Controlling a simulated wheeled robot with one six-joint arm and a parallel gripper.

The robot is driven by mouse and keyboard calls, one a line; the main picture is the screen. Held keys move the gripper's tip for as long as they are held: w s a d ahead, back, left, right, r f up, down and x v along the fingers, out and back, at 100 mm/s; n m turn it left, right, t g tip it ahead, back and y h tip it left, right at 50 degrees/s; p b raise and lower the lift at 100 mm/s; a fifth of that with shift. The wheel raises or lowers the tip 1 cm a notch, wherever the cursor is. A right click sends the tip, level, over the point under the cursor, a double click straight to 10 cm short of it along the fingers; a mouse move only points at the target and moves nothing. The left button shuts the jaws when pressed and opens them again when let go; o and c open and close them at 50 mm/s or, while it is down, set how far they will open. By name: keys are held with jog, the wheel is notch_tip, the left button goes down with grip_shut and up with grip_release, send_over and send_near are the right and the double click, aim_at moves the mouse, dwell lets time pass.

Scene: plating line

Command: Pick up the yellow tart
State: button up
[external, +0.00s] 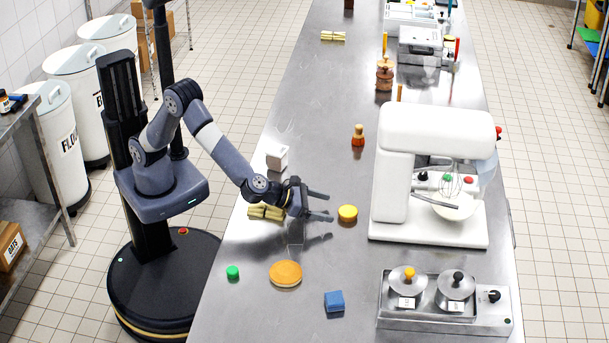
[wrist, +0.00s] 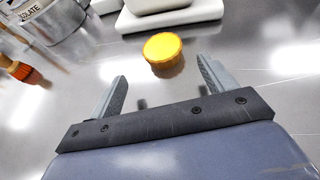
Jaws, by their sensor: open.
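The yellow tart (external: 348,213) is a small round piece with a golden crust side, lying on the steel counter. It also shows in the wrist view (wrist: 163,50), ahead of the fingertips and between their lines. My gripper (external: 326,204) is open and empty, just left of the tart in the external view, with a small gap to it. In the wrist view both fingers (wrist: 162,78) stand apart and do not touch the tart.
A white stand mixer (external: 402,180) stands right of the tart. Pale yellow sticks (external: 262,212) lie beneath my wrist.

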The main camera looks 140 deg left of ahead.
aim_at(340, 211)
jog(key=shift+w+p+x, duration=0.25)
jog(key=shift+p+x, duration=0.3)
jog(key=shift+x, duration=2.2)
jog(key=shift+d, duration=0.1)
jog(key=shift+c, duration=0.5)
jog(key=shift+r, duration=0.1)
jog(key=c, duration=0.7)
